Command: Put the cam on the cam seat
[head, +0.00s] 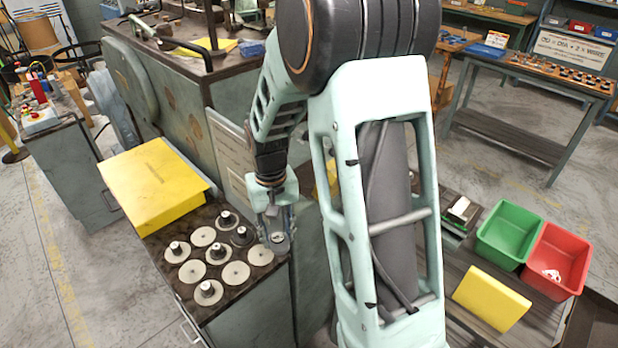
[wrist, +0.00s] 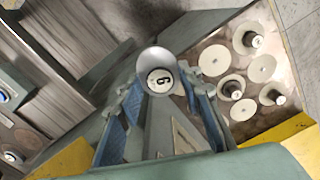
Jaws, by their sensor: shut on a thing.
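My gripper (wrist: 165,100) is shut on a grey round part, which I take to be the cam (wrist: 152,57). Its pale top face carries a dark mark like a 6 or 9. The blue-padded fingers lie on either side of it. In the head view my gripper (head: 278,237) hangs over the right corner of a dark cabinet top (head: 222,293), and the held cam is small and mostly hidden there. I cannot pick out the cam seat for sure.
Several pale discs (head: 235,273) lie on the cabinet top, some with upright knobs (head: 207,288). A yellow box (head: 153,183) stands behind them. The big machine (head: 170,90) rises behind. Green (head: 510,232) and red (head: 556,262) bins sit at the right.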

